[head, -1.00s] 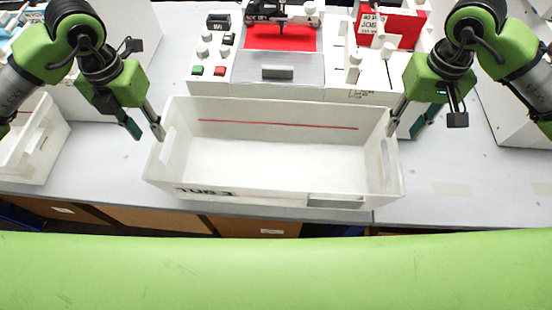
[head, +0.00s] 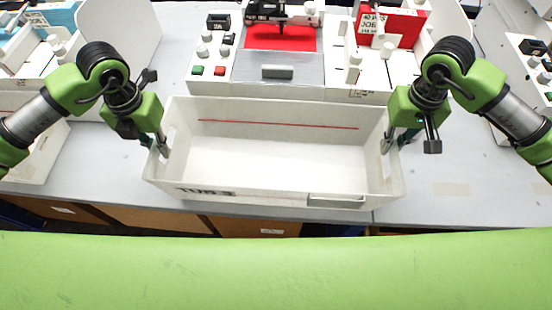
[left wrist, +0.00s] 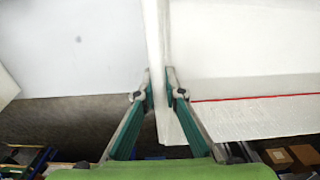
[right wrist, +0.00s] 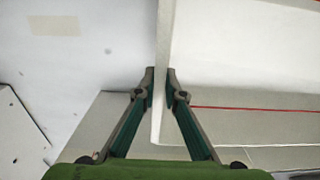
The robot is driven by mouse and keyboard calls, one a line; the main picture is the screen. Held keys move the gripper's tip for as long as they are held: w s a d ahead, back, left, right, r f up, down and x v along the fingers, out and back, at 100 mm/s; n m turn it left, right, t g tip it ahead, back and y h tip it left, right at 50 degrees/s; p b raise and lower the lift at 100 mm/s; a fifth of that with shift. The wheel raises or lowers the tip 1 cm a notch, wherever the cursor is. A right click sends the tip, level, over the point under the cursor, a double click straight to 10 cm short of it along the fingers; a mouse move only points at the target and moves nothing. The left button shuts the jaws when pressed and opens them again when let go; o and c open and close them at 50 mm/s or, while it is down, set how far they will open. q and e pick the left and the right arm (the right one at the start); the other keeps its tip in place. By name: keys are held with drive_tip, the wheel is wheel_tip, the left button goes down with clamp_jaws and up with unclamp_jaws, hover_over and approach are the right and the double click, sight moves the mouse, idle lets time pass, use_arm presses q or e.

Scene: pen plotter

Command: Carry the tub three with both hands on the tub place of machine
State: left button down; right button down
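Tub three (head: 275,115) is a long white open box with a dark "TUB 3" label on its front wall and a red line inside. It sits on the grey table, in front of the machine (head: 277,72), and looks empty. My left gripper (head: 161,146) is at its left end wall, with that wall (left wrist: 157,60) between the fingers. My right gripper (head: 389,140) is at its right end wall, with that wall (right wrist: 163,50) between the fingers. Both pairs of fingertips look closed against the walls. I cannot make out the tub place.
Another white tub (head: 35,160) stands at the left, partly behind my left arm. The table right of the tub is clear (head: 450,190). The table's front edge is close to the tub.

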use_arm(q)
drive_tip(key=shift+r, duration=0.15)
use_arm(e)
drive_tip(key=shift+r, duration=0.15)
